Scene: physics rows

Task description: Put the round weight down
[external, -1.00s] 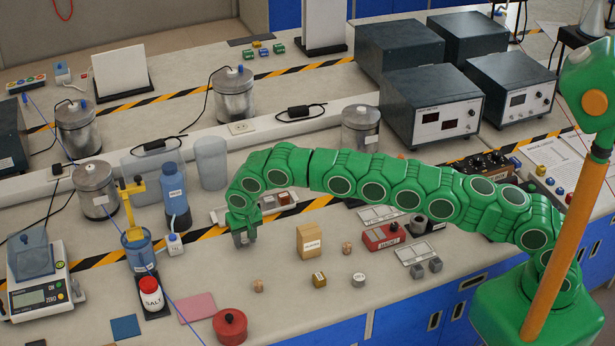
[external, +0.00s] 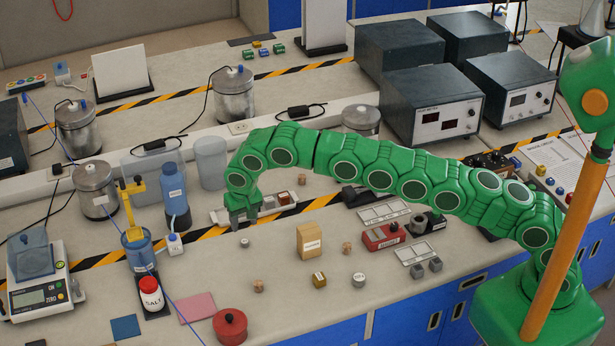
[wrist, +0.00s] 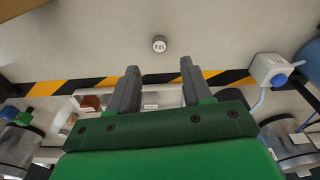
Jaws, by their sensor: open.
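The round weight (external: 244,242) is a small grey cylinder on the bare bench top, left of the wooden block. In the wrist view the weight (wrist: 159,44) shows its labelled top and stands apart, beyond my fingertips. My gripper (external: 243,221) is above and behind the weight in the external view, over the front of a white tray. In the wrist view my gripper (wrist: 159,68) has its two grey fingers spread with nothing between them.
A wooden block (external: 310,241) stands to the right, with small cork and metal pieces near it. The white tray (external: 220,216) and striped tape lie behind. A wash bottle (external: 175,198) and salt jar (external: 151,294) stand left. Bench around the weight is clear.

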